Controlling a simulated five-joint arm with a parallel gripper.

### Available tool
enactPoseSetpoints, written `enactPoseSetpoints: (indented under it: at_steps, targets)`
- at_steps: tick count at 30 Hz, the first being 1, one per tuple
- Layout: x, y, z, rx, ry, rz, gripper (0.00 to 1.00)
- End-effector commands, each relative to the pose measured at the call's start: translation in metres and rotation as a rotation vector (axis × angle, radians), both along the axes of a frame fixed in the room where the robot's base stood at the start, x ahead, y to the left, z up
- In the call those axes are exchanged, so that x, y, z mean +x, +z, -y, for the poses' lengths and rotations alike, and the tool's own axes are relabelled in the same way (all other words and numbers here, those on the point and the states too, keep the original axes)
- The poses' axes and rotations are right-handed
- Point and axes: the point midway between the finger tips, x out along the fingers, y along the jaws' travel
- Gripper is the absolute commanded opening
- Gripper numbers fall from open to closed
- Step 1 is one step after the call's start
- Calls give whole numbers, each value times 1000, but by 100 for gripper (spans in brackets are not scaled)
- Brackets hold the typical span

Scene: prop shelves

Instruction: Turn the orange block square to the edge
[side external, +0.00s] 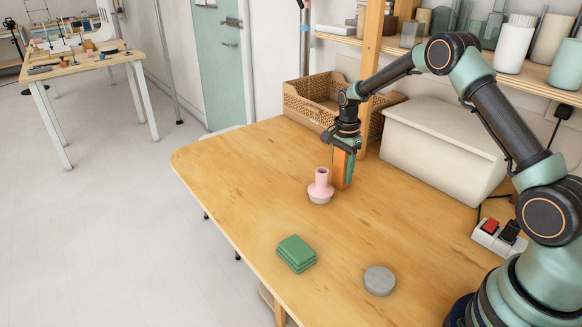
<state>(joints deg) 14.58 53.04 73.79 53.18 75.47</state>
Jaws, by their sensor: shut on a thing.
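The orange block (339,171) stands upright on the wooden table (245,190), near its far side. My gripper (343,153) points down from above and is shut on the orange block, with a finger on its right side. The upper part of the block is partly hidden by the gripper. The block's exact angle to the table edge is hard to tell at this size.
A pink vase-shaped piece (320,186) stands close in front of the block, to the left. Green stacked pieces (296,253) and a grey disc (379,281) lie nearer. A wicker basket (308,103) and a cream box (440,150) stand behind. The table's left part is clear.

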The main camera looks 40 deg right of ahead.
Motion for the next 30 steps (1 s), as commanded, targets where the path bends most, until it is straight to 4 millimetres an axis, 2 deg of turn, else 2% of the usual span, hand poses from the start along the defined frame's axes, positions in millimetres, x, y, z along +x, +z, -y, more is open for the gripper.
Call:
enactPoseSetpoints:
  at_steps: [1, 2, 4, 13, 17, 20, 30]
  targets:
    - [0, -1, 0, 0, 0, 1, 0]
    - [0, -1, 0, 0, 0, 1, 57]
    - [0, 0, 0, 0, 0, 1, 84]
    - [0, 0, 0, 0, 0, 0, 85]
    - [1, 6, 0, -1, 0, 2, 85]
    - [1, 20, 0, -1, 0, 4, 85]
    - [1, 88, 0, -1, 0, 4, 85]
